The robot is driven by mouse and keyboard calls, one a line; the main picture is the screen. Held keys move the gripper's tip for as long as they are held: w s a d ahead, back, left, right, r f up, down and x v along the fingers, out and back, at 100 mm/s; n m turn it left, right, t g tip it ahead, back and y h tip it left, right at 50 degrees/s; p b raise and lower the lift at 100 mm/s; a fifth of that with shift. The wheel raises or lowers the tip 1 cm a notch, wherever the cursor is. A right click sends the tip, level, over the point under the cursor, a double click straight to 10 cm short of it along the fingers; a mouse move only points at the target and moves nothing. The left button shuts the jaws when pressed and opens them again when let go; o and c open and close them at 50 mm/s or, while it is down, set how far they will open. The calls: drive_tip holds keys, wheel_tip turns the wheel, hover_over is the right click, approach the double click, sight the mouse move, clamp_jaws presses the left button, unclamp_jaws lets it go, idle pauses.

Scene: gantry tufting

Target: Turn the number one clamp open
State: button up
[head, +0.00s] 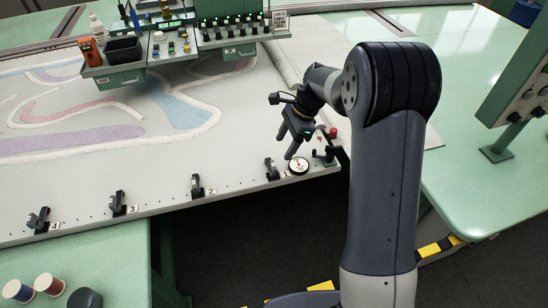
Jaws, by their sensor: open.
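The number one clamp (271,169) is a small black clamp on the front edge of the tufting frame (130,212), near its right corner. The numeral beside it is partly hidden by a round white dial. My gripper (288,146) is open and empty, pointing down, just above and to the right of this clamp. I see no contact between them. Clamps number two (197,187), three (119,204) and four (40,221) stand along the same edge to the left. The exact lever position of the number one clamp is too small to tell.
The white dial (299,166) and a small fixture with a red knob (332,133) sit close right of the clamp. A green gantry carriage (126,78) with tools stands at the back. Thread spools (49,284) are front left. A control box (520,95) is at right.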

sight(274, 165)
drive_tip(key=p+x, duration=0.1)
drive_tip(key=x, duration=0.7)
drive_tip(key=shift+a+f, duration=0.1)
drive_tip(key=shift+f, duration=0.2)
drive_tip(key=shift+c, duration=0.6)
drive_tip(key=c, duration=0.9)
